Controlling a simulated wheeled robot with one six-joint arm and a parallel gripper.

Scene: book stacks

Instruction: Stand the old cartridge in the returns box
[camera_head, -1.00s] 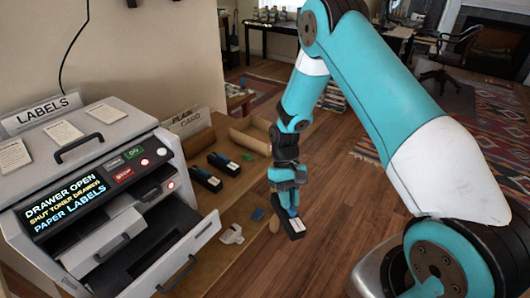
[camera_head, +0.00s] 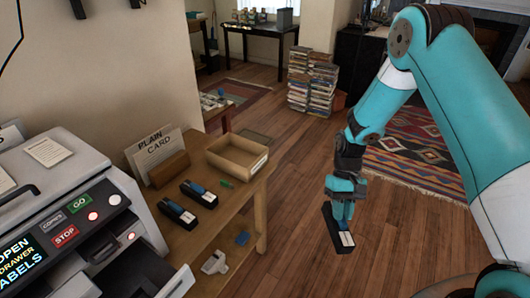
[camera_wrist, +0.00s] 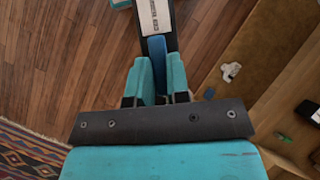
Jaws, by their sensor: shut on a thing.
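My gripper (camera_head: 342,208) is shut on a black cartridge (camera_head: 336,232) with a white label, held over open floor to the right of the wooden table. In the wrist view the teal fingers (camera_wrist: 158,78) close on the cartridge's blue tab (camera_wrist: 157,48); its labelled body (camera_wrist: 155,14) extends beyond, cut off by the frame's top. An open, tan, low-walled box (camera_head: 233,168) with a pale label on its front sits on the table's far part, left of and beyond my gripper. It looks empty; its label is too small to read, so I cannot confirm it is the returns box.
Two more black cartridges with blue tabs (camera_head: 178,214) lie on the table (camera_head: 212,240), with a "PLAIN CARD" holder (camera_head: 168,168) behind.

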